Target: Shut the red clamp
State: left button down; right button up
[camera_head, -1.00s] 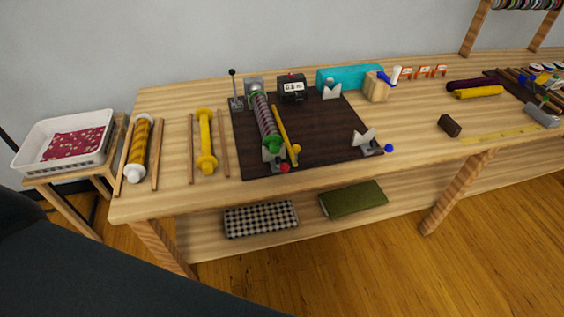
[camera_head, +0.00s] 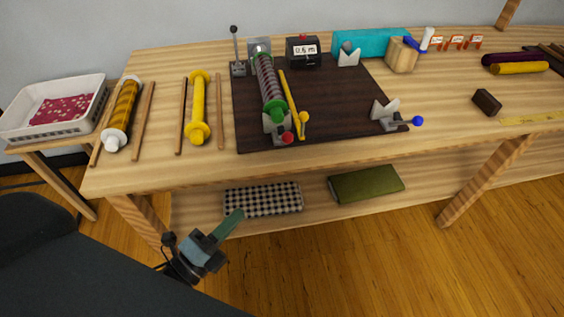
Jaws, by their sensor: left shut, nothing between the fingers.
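The red clamp, with a round red knob (camera_head: 287,137), sits at the front edge of the dark brown board (camera_head: 340,105) on the wooden table. It is beside the near end of a spool-like roller with green ends (camera_head: 270,90). I cannot tell how far its lever is turned. A similar clamp with a blue knob (camera_head: 417,120) stands to its right. My left gripper (camera_head: 236,218) is shut and empty, low in front of the table and below its top, apart from the clamp. My right gripper is not in view.
A yellow rod with a ball end (camera_head: 292,100) lies close beside the roller. A yellow spool (camera_head: 197,110) and wooden sticks lie to the left. A checkered folded cloth (camera_head: 262,199) and a green one (camera_head: 366,184) lie on the lower shelf. The table's front edge lies between gripper and clamp.

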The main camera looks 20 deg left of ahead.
pick_arm(q)
jog(key=r+m+h, duration=0.1)
jog(key=m, duration=0.1)
jog(key=w+d+m+h, duration=0.1)
jog(key=m, duration=0.1)
jog(key=r+m+h+b, duration=0.1)
jog(key=m, duration=0.1)
jog(key=shift+w+d+r+m, duration=0.15)
jog(key=shift+w+r+m, duration=0.05)
jog(key=shift+r+m, duration=0.15)
jog(key=a+r+p+x, duration=0.2)
jog(key=p+x, duration=0.1)
jog(key=x, duration=0.9)
jog(key=shift+w, duration=0.65)
jog(key=shift+r, duration=0.1)
jog(key=shift+p, duration=0.3)
